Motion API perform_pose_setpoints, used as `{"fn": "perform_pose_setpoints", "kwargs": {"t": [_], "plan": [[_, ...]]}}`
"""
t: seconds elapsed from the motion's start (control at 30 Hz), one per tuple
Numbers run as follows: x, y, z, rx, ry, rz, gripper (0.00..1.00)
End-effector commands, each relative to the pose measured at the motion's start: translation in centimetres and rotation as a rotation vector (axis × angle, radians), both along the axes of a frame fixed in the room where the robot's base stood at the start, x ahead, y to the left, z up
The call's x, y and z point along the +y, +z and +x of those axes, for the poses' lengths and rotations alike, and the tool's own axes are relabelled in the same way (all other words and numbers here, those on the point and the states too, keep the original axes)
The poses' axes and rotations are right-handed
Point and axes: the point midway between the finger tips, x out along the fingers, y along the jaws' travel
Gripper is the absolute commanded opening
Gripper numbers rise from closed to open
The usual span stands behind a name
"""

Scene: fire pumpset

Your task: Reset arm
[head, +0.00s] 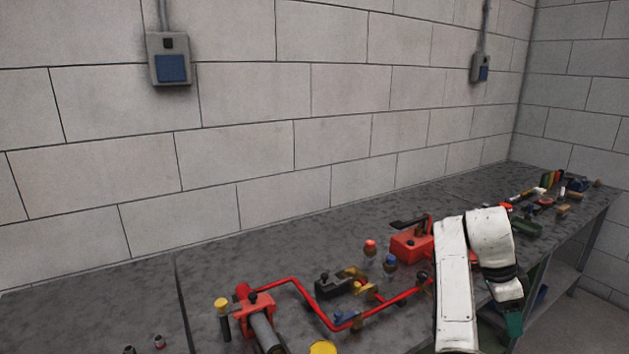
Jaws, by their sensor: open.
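My white arm rises at the lower right in the head view and bends over toward the front edge of the workbench. My gripper (513,322) hangs at its end, pointing down beside the bench edge. It is open, and I see nothing held in it. Its fingertips are small and dark, so their detail is hard to make out. My arm hides part of the bench and the right end of the red pipe assembly (318,308).
The grey workbench (225,262) runs along a block wall. A red box (410,246), a red-and-blue-capped pair of small items (380,258), brass fittings (357,280) and a yellow-capped piece (222,305) lie on it. Tools crowd its far right end. The bench's back left is clear.

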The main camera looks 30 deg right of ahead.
Motion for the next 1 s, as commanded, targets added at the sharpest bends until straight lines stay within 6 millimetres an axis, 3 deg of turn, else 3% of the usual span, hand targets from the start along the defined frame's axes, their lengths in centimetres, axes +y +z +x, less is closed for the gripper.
{"fn": "perform_pose_setpoints", "kwargs": {"t": [0.27,0.57,0.77,1.0], "plan": [[1.7,-2.9,-0.7,0.026,0.143,0.019,0.61],[5.6,-8.1,-2.3,0.074,0.446,0.059,0.61],[10.8,-13.2,-5.1,0.130,0.828,0.114,0.61],[18.5,-17.8,-10.1,0.182,1.351,0.199,0.61]]}}
